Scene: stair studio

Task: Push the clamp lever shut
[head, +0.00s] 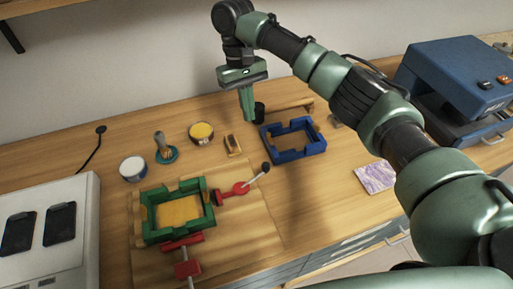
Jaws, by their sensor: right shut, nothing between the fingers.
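A green frame (148,228) with a yellowish floor lies on a wooden board at the lower left. A red clamp (239,189) stands at its right side. Its lever, with a dark knob (265,168), points away from the frame to the upper right. A second red clamp (187,268) is at the frame's front side; its lever runs toward the bottom edge, and its end is out of view. My right gripper (250,117) is shut and empty, pointing down above the back of the bench, behind and apart from both clamps. My left gripper is not in view.
A blue frame (287,152) lies right of my right gripper. A brush (233,144), a yellow-filled bowl (202,133), a green-based stamp (165,150) and a white-topped tin (133,168) stand behind the green frame. A blue machine (455,75) is at the right, a grey unit (50,230) at the left.

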